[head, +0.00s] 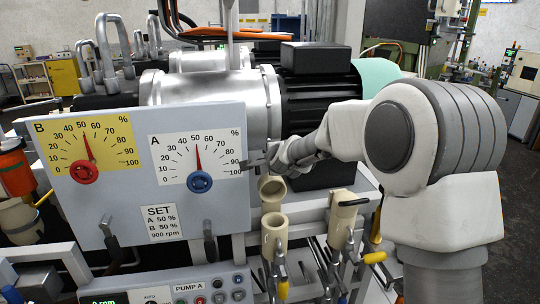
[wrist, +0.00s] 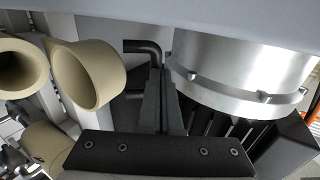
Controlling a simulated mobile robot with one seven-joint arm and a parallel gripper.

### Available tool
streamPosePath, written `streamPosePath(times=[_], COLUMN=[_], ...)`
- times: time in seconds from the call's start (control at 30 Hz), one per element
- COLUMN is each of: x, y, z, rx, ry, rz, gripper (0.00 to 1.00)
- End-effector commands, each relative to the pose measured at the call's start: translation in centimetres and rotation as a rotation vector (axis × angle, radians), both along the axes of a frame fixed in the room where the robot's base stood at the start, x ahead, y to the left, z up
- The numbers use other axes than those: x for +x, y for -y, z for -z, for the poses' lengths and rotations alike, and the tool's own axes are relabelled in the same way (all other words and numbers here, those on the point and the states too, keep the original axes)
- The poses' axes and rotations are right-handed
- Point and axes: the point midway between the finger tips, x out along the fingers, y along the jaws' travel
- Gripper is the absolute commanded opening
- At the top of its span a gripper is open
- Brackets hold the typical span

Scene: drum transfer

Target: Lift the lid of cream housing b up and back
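Several cream open cups stand below the grey dial panel. In the head view one (head: 272,190) is under the panel's right corner, one (head: 275,232) is below it, and one (head: 345,215) is to the right. Which is housing b, I cannot read. In the wrist view, two cream cups (wrist: 90,75) (wrist: 20,68) show open mouths at the left. My gripper (head: 252,163) is at the panel's right edge, above the cups. In the wrist view its dark fingers (wrist: 161,75) are close together beside a black bent handle (wrist: 145,47); no cup is between them.
The grey panel (head: 130,225) with dials A and B fills the left front. A silver cylinder (head: 205,95) and black motor (head: 320,100) stand behind. Yellow-tipped levers (head: 375,257) crowd around the cups. The wrist view shows a silver flange (wrist: 240,65) close at the right.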

Motion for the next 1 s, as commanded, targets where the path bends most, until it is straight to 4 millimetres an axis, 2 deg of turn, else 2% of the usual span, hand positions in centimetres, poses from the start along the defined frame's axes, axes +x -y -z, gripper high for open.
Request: streamPosePath(times=[0.33,1.0], x=[1.06,1.18], y=[-0.38,-0.31], z=[0.33,0.15], rx=[0.001,0.001], ry=[0.002,0.003], rz=[-0.001,0.0], gripper=[0.0,0.0])
